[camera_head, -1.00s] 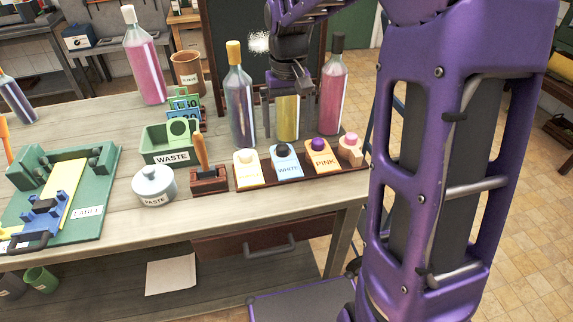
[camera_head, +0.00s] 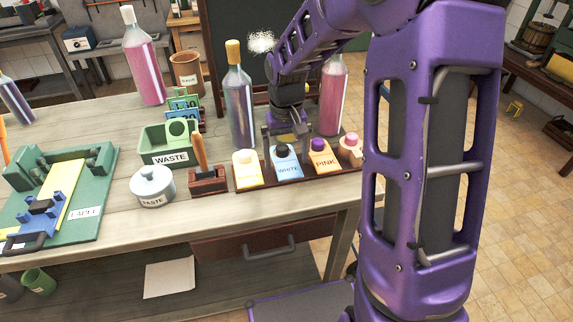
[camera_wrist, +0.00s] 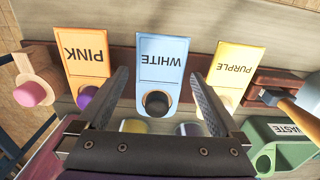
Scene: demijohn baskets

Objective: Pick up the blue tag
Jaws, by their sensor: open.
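The exact height over the tag is hard to tell.
The PURPLE tag (camera_wrist: 235,70) and the PINK tag (camera_wrist: 82,58) flank it closely. Tall bottles (camera_head: 240,110) stand behind the tray. A green WASTE bin (camera_head: 168,158), a brush on a block (camera_head: 208,180) and a paste pot (camera_head: 153,187) stand to the left.

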